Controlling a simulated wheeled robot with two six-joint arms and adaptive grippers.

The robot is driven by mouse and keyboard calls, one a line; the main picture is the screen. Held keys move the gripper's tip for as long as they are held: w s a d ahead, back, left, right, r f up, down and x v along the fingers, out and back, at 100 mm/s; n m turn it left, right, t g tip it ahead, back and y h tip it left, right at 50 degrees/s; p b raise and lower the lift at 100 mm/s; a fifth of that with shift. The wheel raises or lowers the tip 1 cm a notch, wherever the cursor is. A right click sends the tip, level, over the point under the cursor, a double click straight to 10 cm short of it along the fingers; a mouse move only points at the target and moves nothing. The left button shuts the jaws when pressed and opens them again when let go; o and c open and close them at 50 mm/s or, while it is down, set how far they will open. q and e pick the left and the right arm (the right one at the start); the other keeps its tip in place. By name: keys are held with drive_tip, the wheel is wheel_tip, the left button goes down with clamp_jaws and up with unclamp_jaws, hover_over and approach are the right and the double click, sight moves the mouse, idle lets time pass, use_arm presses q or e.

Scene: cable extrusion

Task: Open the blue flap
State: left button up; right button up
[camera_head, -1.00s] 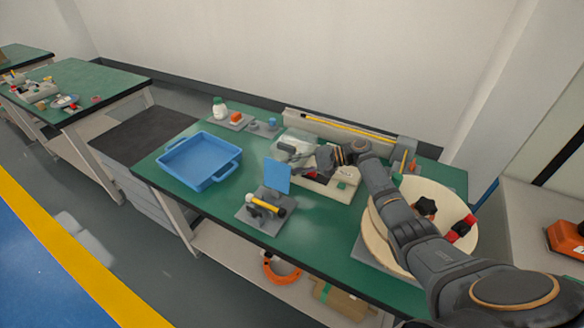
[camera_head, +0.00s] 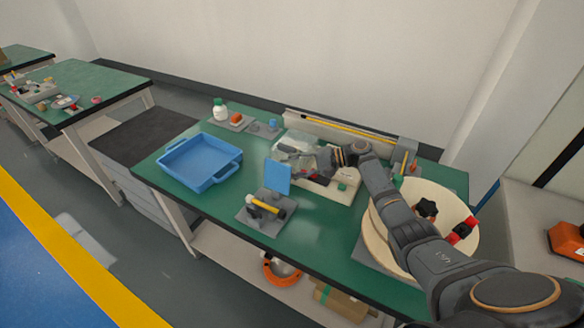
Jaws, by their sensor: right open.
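An upright blue panel (camera_head: 277,177), which looks like the blue flap, stands at the back of a small grey fixture (camera_head: 247,217) near the front middle of the green bench. A rod with a yellow middle and dark end (camera_head: 266,207) lies on the fixture in front of it. My right gripper (camera_head: 306,161) is open, behind and to the right of the blue panel, over a cream-coloured machine (camera_head: 342,191). It appears apart from the panel. The arm and gripper hide part of the machine, and the fingertips are hard to make out. My left gripper is out of view.
A blue tray (camera_head: 198,184) sits at the left of the green bench (camera_head: 228,235). A large cream reel (camera_head: 462,212) stands at the right under my right arm. A white bottle (camera_head: 219,107) and small parts are at the back. Bench surface between tray and fixture is clear.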

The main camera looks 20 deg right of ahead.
wheel_tip(320, 180, up, 10)
idle(0.3)
